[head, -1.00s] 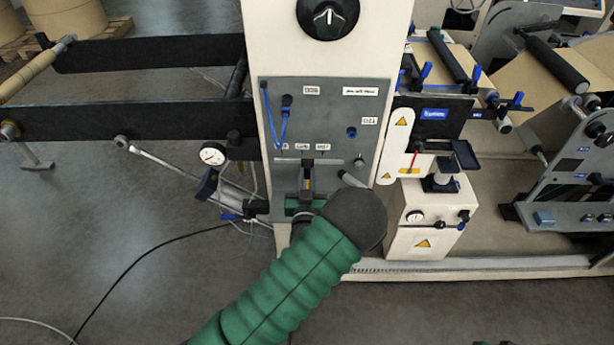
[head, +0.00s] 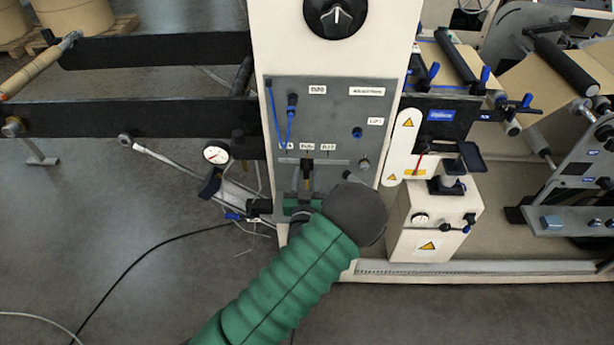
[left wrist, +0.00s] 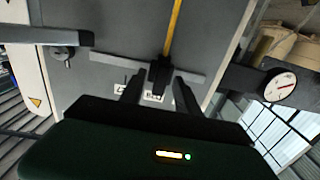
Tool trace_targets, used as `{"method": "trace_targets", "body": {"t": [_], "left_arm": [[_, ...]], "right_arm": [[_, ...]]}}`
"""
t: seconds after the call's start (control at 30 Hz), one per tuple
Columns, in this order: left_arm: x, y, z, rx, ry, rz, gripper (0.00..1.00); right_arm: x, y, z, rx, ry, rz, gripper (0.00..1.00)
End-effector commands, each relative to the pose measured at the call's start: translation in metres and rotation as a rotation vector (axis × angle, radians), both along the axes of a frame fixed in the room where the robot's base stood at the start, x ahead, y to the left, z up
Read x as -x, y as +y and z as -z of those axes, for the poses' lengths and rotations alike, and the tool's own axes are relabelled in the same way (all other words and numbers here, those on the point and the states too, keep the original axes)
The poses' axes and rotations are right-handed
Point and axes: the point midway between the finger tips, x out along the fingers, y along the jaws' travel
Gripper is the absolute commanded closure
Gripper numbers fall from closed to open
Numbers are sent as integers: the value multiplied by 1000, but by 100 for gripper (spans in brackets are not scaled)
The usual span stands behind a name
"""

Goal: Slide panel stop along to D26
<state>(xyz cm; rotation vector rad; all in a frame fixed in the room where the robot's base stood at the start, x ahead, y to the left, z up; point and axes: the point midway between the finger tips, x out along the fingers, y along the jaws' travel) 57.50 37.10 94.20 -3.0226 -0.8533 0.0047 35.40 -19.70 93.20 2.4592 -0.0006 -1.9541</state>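The panel stop (head: 308,164) is a small black block on a pale horizontal rail (head: 340,162) on the grey panel. It stands about under the middle of three small white labels (head: 307,147); their print is too blurred to read surely. My left gripper (head: 307,187) reaches up to it from below. A label (left wrist: 152,96) shows between the fingers. My right gripper is not in view.
Blue cables (head: 280,125) hang at the panel's upper left. A pressure gauge (head: 215,155) is left of the panel, and a white box unit (head: 432,215) stands to the right.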

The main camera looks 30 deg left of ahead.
Motion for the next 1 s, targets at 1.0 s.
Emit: {"method": "trace_targets", "body": {"t": [1.0], "left_arm": [[141, -87, -1, 1, 3, 1, 62]], "right_arm": [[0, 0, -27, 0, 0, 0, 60]]}}
